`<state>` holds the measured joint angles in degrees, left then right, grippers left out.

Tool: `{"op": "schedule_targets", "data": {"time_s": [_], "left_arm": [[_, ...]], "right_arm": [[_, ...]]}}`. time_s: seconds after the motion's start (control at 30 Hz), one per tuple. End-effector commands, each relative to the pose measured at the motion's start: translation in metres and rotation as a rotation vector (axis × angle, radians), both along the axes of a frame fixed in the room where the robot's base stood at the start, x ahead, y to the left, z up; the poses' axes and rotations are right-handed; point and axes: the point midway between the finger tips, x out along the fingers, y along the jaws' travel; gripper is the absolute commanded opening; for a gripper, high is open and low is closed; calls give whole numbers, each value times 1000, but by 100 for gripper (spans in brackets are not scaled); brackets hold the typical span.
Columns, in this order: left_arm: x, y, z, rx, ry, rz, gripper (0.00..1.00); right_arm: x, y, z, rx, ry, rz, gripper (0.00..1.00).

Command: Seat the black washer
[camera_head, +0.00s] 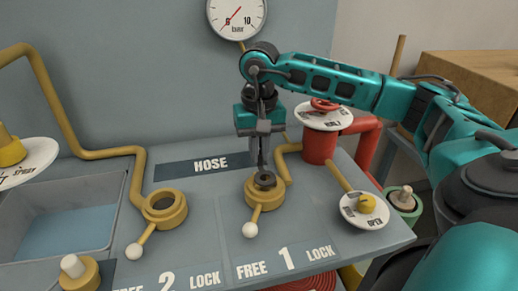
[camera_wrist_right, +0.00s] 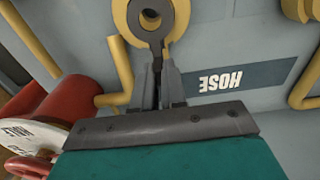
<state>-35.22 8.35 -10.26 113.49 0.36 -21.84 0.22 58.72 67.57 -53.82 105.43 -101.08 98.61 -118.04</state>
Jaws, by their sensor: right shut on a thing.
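The black washer (camera_head: 265,179) is a dark ring with a stem. My right gripper (camera_head: 262,160), pointing down, is shut on the stem. In the right wrist view the washer (camera_wrist_right: 150,17) lies over the middle of the yellow fitting of hose station 1 (camera_wrist_right: 177,20), and the gripper fingers (camera_wrist_right: 158,88) pinch its stem. In the head view the washer is at the mouth of this yellow fitting (camera_head: 277,197), whose white-knobbed lever (camera_head: 250,229) points toward the front. I cannot tell whether the washer rests inside the fitting or just above it. My left gripper is out of view.
A second yellow fitting (camera_head: 165,208) with a lever stands to the left, above label 2. A water basin (camera_head: 36,249) is at far left. A red valve (camera_head: 320,147), a yellow dial valve (camera_head: 366,203) and a pipe are close on the right. A gauge (camera_head: 237,15) hangs behind.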

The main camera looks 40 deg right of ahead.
Motion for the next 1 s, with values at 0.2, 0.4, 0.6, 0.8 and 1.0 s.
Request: {"op": "schedule_targets", "data": {"time_s": [0.2,0.4,0.6,0.8,1.0], "left_arm": [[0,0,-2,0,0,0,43],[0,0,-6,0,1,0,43],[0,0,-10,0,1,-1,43],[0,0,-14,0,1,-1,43],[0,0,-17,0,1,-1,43]], "right_arm": [[0,0,-2,0,0,0,0],[0,0,-7,0,0,0,0],[0,0,-12,0,0,0,0],[0,0,-17,0,0,0,0],[0,0,-22,0,0,0,0]]}}
